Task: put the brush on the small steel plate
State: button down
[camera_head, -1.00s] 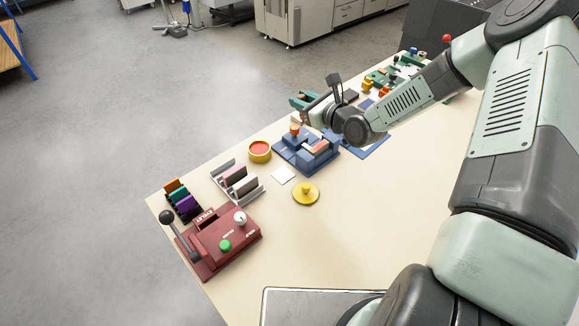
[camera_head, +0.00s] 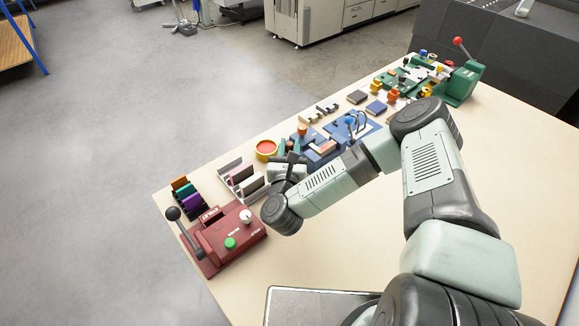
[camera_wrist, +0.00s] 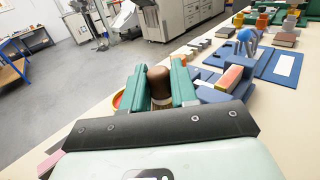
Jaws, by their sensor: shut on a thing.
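My gripper (camera_wrist: 159,72) is shut on the brush (camera_wrist: 158,84). In the wrist view its brown rounded end and a pale band show between the two green fingers; the rest is hidden. In the head view my gripper (camera_head: 288,150) is over the left half of the bench, in front of the blue fixture and right of the grey rack. The small steel plate is not clearly seen now. A small pale square, which may be it, showed near here earlier and is now hidden behind my gripper and wrist.
A yellow-rimmed red bowl (camera_head: 266,149) stands just behind my gripper. The grey rack (camera_head: 240,180) and red lever box (camera_head: 228,236) are to the left. The blue fixture (camera_head: 316,158) and a blue mat (camera_head: 366,128) are to the right.

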jog(key=shift+f, duration=3.15)
jog(key=shift+f, duration=0.1)
jog(key=c, duration=0.9)
grip_release()
jog(key=shift+o, duration=0.2)
jog(key=s, duration=0.6)
jog(key=shift+s, duration=0.75)
